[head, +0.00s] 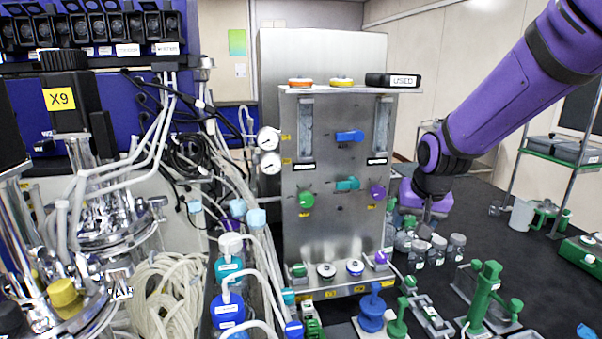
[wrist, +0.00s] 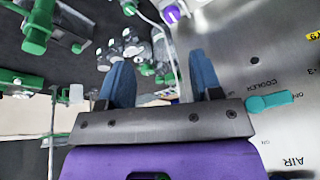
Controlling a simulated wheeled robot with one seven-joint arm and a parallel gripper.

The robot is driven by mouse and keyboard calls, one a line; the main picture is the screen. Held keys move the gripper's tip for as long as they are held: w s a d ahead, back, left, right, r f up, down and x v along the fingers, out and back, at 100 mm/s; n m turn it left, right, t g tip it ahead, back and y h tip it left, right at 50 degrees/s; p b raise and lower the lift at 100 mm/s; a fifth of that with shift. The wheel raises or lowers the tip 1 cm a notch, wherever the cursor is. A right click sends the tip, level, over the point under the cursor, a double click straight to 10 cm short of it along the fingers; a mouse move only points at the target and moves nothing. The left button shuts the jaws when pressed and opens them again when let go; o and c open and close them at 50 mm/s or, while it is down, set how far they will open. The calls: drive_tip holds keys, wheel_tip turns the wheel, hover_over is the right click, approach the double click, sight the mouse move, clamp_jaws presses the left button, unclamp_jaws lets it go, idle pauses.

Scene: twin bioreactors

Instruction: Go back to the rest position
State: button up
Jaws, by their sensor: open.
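My purple arm (head: 520,90) reaches in from the upper right in the head view. Its wrist end hangs beside the right edge of the steel panel (head: 330,215). In the wrist view my gripper (wrist: 158,58) shows two blue fingers spread apart with nothing between them. In the head view the fingers are small and hard to make out. The panel fills the right of the wrist view, with a teal valve handle (wrist: 270,101) labelled COOLER near the gripper, apart from the fingers.
Several small jars (head: 438,245) stand on the dark bench below my wrist. Green clamps (head: 485,295) and a blue fitting (head: 372,310) stand in front. Glass vessels and hoses crowd the left. A shelf rack (head: 560,150) is at the right. Some dark bench surface is bare between jars and rack.

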drive_tip(key=s+d+r, duration=0.2)
drive_tip(key=s+r, duration=0.2)
drive_tip(key=s, duration=0.4)
drive_tip(key=s+d+r+n, duration=0.1)
drive_tip(key=s+r, duration=0.3)
drive_tip(key=s, duration=0.5)
drive_tip(key=s+d+r+n+t, duration=0.1)
drive_tip(key=s+r, duration=0.3)
drive_tip(key=s, duration=0.5)
drive_tip(key=shift+s+d+r, duration=0.2)
drive_tip(key=shift+d+r, duration=0.05)
drive_tip(key=shift+d, duration=0.6)
